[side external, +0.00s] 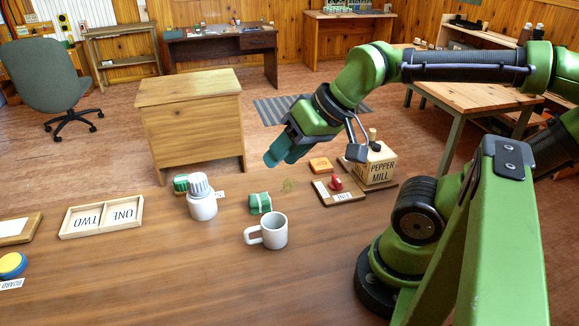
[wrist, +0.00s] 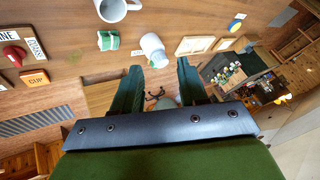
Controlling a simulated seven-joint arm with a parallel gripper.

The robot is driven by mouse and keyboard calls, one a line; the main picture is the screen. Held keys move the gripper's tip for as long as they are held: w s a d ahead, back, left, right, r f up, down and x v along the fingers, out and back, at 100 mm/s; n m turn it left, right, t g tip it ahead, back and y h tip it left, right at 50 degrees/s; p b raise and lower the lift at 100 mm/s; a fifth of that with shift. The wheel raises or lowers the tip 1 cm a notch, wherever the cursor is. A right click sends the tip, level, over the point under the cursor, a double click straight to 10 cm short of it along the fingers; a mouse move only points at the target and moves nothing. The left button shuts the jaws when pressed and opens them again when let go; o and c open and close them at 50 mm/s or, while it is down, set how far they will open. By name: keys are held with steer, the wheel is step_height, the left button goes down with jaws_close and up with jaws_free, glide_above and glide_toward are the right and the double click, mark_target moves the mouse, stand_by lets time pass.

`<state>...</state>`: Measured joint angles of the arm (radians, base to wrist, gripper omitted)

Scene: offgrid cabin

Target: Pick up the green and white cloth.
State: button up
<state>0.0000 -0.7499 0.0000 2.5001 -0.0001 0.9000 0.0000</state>
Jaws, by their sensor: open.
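A small folded green and white cloth (side external: 260,204) lies on the wooden table, behind and left of a white mug (side external: 273,231). It also shows in the wrist view (wrist: 108,40), between the mug and a white bottle (wrist: 153,48). A second green and white item (side external: 181,183) sits behind the white bottle (side external: 201,200), partly hidden; I cannot tell what it is. My gripper (side external: 280,156) is open and empty, above the table's far edge and apart from the cloth. Its two fingers show in the wrist view (wrist: 158,84), pointing past the bottle.
A divided tray marked ONE and TWO (side external: 103,204) lies to the left, with a blue and yellow button (side external: 12,265). To the right are an orange block (side external: 320,165), a board with a red knob (side external: 336,184) and a pepper mill box (side external: 372,166).

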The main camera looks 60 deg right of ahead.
steer(key=o, duration=0.7)
steer(key=n+g+h, duration=0.2)
steer(key=n+g, duration=0.5)
steer(key=n, duration=0.6)
glide_above(258, 198)
step_height(258, 198, down, 8)
step_height(258, 198, down, 11)
steer(key=shift+w+a, duration=0.1)
steer(key=shift+a, duration=0.05)
steer(key=shift+d+f, duration=0.2)
steer(key=shift+f, duration=2.4)
